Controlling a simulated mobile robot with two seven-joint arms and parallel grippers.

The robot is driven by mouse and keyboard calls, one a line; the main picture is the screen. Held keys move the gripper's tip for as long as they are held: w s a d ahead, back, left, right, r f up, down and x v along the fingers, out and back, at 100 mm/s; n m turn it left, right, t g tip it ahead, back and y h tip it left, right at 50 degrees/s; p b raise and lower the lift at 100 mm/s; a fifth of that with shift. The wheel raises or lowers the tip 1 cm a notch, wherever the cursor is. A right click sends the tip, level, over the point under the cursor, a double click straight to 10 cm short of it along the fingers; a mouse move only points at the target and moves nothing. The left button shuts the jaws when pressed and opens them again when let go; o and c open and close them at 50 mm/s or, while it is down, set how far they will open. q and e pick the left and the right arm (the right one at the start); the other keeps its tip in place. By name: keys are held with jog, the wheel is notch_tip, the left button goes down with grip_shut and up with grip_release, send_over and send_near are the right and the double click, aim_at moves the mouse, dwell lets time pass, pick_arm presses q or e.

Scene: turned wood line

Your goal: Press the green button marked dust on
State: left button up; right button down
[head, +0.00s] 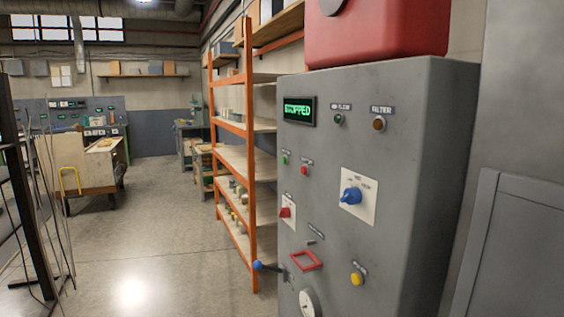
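A grey control cabinet (400,204) stands at the right, its panel facing me at an angle. A small green button (285,160) sits at the panel's upper left, with a small label above it too blurred to read. A red button (304,171) is just right of it and slightly lower. The display (299,111) above them reads STOPPED in green. Neither of my grippers shows in the head view, and nothing is seen touching the green button.
The panel also bears a dark green lamp (339,119), an amber lamp (379,124), a blue rotary knob (351,195), a yellow button (357,279) and a blue-ended lever (257,266) sticking out left. An orange shelf rack (249,150) stands behind.

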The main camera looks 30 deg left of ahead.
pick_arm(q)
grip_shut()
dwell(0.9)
